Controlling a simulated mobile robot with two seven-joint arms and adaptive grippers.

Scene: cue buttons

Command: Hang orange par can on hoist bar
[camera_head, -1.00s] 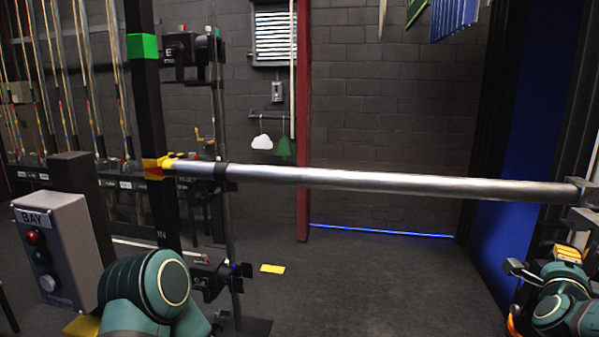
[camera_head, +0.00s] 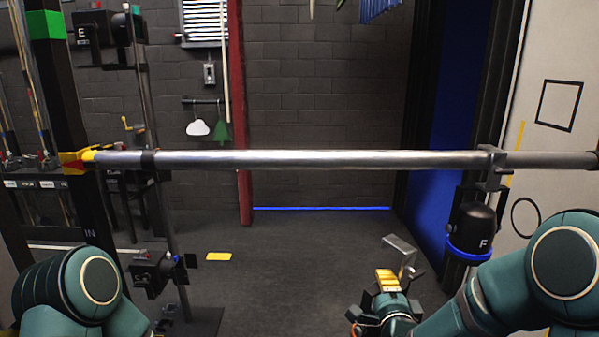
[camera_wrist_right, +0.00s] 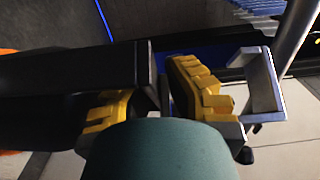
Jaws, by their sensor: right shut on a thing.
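The silver hoist bar (camera_head: 300,160) runs level across the head view, above my right gripper. My right gripper (camera_head: 388,281), with yellow finger pads, is low in front of the bar and apart from it. It is shut on a black part of the orange par can, whose orange edge (camera_head: 355,328) barely shows there; orange also shows at the left edge of the right wrist view (camera_wrist_right: 8,153). The can's grey metal hook (camera_head: 400,250) stands up beyond the fingers. The can's body is mostly hidden. My left arm shows at lower left, but its gripper is out of view.
A black par can with a blue ring (camera_head: 475,235), marked F, hangs at the right part of the bar. A yellow hook (camera_head: 78,159) holds the bar's left end. A black lamp stand (camera_head: 165,200) is at left. The bar's middle is clear.

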